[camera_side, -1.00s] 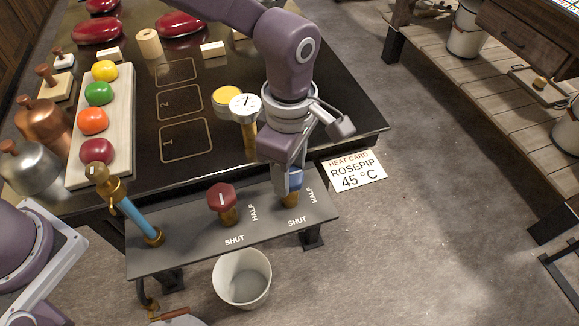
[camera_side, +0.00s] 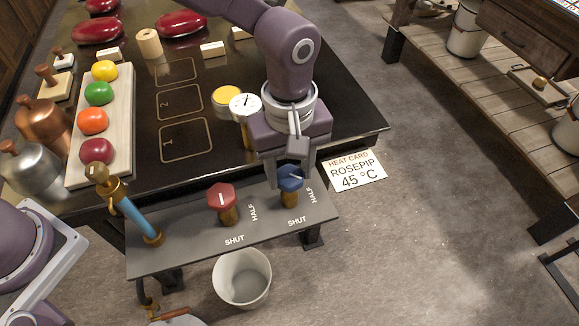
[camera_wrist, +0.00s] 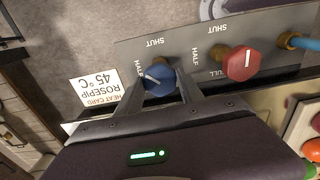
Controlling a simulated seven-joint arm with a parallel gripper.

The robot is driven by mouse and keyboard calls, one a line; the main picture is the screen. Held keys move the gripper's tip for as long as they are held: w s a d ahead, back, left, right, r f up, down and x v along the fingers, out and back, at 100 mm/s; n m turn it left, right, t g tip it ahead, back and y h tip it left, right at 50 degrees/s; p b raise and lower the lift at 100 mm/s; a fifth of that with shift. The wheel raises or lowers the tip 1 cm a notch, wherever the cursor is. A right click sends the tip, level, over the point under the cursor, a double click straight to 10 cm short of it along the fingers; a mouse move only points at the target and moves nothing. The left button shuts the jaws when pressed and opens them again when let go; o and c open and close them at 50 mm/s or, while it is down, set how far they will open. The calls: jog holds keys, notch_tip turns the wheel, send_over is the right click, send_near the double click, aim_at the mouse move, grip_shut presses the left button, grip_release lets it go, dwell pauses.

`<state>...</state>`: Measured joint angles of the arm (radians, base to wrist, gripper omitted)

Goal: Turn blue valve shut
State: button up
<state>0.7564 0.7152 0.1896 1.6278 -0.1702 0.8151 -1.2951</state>
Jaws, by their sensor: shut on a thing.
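The blue valve (camera_side: 291,179) is a faceted knob on a brass stem, at the right end of the grey valve panel (camera_side: 185,240). It also shows in the wrist view (camera_wrist: 160,83), where its white mark points to the upper left, roughly toward HALF and off the SHUT label. My gripper (camera_side: 290,172) is over it, with its fingers closed on opposite sides of the knob. In the wrist view, my gripper's fingers (camera_wrist: 160,94) flank the knob, whose near side is partly hidden. HALF and SHUT labels sit beside the knob on the panel.
A red valve (camera_side: 221,198) stands just left of the blue one. A dial gauge (camera_side: 245,106) is close behind my gripper. A blue-and-brass pipe (camera_side: 135,215) rises at the panel's left. A white bucket (camera_side: 241,280) is below. A heat card (camera_side: 354,171) lies to the right.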

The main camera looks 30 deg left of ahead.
aim_at(289, 174)
jog(key=m, duration=0.4)
jog(key=shift+m, duration=2.5)
jog(key=o, duration=1.4)
jog(key=shift+r, duration=0.1)
notch_tip(289, 174, up, 7)
jog(key=shift+f, duration=0.15)
